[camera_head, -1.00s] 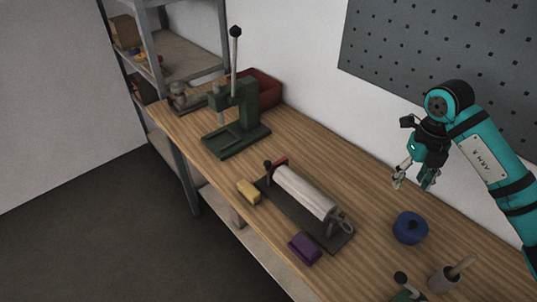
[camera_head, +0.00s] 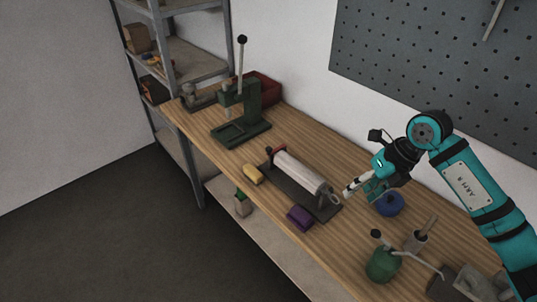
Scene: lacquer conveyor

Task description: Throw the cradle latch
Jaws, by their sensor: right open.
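A cradle with a dark base plate (camera_head: 284,184) lies on the workbench and bears a pale roll (camera_head: 300,172). At its far left end are a dark knob (camera_head: 268,150) and a small red part (camera_head: 280,149). At its near right end is a grey metal fitting (camera_head: 335,198); I cannot tell which part is the latch. My right gripper (camera_head: 359,193) is open and empty, just right of and above that near end. It looks apart from the cradle, though depth is hard to judge. My left gripper is out of view.
A blue round object (camera_head: 390,204) sits close below my right gripper. A yellow block (camera_head: 253,175) and a purple block (camera_head: 299,217) lie along the front edge. A green press (camera_head: 240,112) stands at the far end.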

